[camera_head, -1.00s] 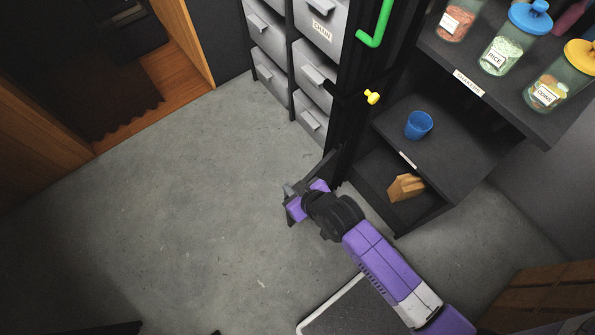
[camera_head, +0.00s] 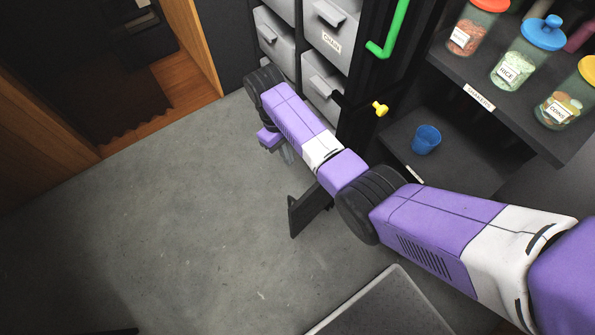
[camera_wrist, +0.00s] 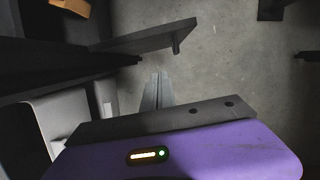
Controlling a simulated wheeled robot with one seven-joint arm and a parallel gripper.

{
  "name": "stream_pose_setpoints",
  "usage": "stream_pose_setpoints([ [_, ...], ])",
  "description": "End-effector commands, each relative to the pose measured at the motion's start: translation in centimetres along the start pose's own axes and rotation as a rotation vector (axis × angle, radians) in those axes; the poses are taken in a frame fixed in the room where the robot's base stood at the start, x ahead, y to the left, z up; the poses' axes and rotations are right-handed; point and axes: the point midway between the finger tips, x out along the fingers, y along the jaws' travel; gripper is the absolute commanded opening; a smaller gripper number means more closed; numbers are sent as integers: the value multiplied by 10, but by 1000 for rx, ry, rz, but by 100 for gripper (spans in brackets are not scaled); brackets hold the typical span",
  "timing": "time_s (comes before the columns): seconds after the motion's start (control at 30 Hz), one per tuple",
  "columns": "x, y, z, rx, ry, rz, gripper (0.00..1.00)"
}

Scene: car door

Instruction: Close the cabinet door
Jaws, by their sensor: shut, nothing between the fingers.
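The cabinet (camera_head: 470,95) is on the right in the head view, its dark shelves exposed. A dark upright panel, seemingly its open door (camera_head: 375,75), stands at its left side, beside the grey drawers. A green handle (camera_head: 393,30) and a yellow knob (camera_head: 380,108) are on or near this panel. My arm crosses in front of the panel's lower part. My gripper (camera_head: 287,155) is over the floor left of the panel, in front of the drawers. In the wrist view its fingers (camera_wrist: 157,90) are together and empty, apart from the dark parts nearby.
A dark projecting piece (camera_head: 308,210) sticks out low near my arm and shows in the wrist view (camera_wrist: 155,38). Grey drawers (camera_head: 325,35) stand at the back. Jars (camera_head: 520,60) and a blue cup (camera_head: 426,139) are on the shelves. The grey floor (camera_head: 180,210) at left is clear.

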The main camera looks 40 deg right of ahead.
Motion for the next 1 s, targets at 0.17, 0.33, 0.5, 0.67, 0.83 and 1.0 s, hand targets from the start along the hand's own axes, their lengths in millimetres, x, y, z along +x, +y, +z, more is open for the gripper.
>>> stream_pose_setpoints([
  [0.17,29,0,1,0,-3,-1,0],
  [0.33,62,-1,0,0,-2,-1,0],
  [0.5,91,-1,0,-1,-1,0,0],
  [0.67,97,0,15,0,1,-1,0],
  [0.83,102,-1,31,0,2,-1,0],
  [1.0,104,0,38,0,3,-1,0],
])
